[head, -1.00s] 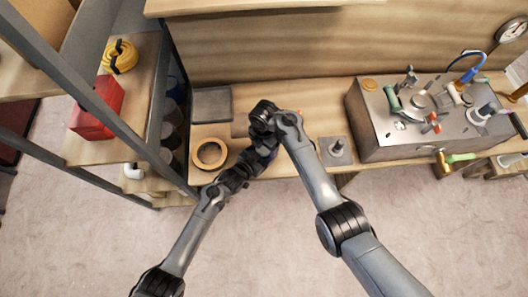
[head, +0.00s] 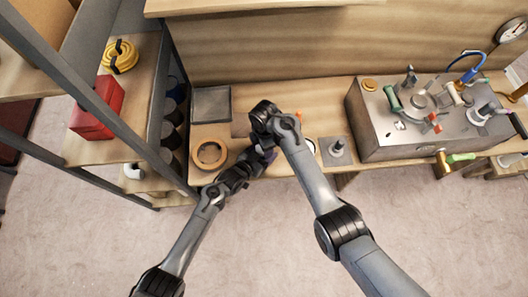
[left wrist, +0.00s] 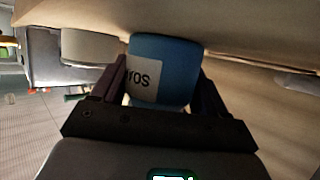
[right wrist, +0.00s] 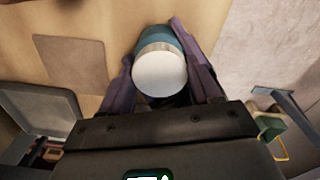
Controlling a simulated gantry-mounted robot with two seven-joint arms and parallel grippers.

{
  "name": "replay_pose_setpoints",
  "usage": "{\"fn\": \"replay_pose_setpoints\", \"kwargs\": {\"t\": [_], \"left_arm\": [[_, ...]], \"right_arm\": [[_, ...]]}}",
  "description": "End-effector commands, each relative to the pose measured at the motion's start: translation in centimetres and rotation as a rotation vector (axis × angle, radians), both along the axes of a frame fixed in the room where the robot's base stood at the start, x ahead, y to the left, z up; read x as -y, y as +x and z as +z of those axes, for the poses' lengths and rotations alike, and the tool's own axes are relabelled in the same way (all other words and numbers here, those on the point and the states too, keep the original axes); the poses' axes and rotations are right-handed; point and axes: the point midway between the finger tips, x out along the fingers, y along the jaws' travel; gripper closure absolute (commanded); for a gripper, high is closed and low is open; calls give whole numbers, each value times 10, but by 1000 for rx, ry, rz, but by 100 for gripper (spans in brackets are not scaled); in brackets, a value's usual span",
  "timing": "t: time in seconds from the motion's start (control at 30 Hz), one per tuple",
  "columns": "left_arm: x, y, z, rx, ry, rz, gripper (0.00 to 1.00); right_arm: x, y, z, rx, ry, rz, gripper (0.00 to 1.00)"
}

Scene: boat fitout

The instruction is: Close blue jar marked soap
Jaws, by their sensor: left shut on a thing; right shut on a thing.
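The blue jar (left wrist: 160,72) is between my left gripper's fingers (left wrist: 160,100) in the left wrist view. Its white label shows partly, with letters upside down. In the right wrist view, a round white lid (right wrist: 160,74) lies over the blue jar body (right wrist: 158,36), between my right gripper's fingers (right wrist: 170,85). My right gripper is shut on the lid. I cannot tell whether the lid is fully seated. In the head view, both wrists meet above the bench's front edge, and the arms mostly hide the jar.
A grey tray (head: 211,104) and a wooden ring (head: 209,154) lie on the bench to the left. A white round container (left wrist: 88,46) stands near the jar. A grey plate with a knob (head: 337,149) and the sink unit (head: 425,140) are to the right. Shelving rises at left.

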Motion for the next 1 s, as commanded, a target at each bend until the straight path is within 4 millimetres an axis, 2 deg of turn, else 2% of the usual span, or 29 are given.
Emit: {"fn": "replay_pose_setpoints", "kwargs": {"t": [0.1,0.37,0.4,0.57,0.83,1.0], "left_arm": [[0,0,0,0,0,0,100],[0,0,0,0,0,0,100],[0,0,0,0,0,0,100],[0,0,0,0,0,0,100],[0,0,0,0,0,0,100],[0,0,0,0,0,0,100]], "right_arm": [[0,0,0,0,0,-119,74],[0,0,0,0,0,-131,74],[0,0,0,0,0,-130,35],[0,0,0,0,0,-129,12],[0,0,1,0,1,-129,12],[-1,0,17,1,3,-128,12]]}}
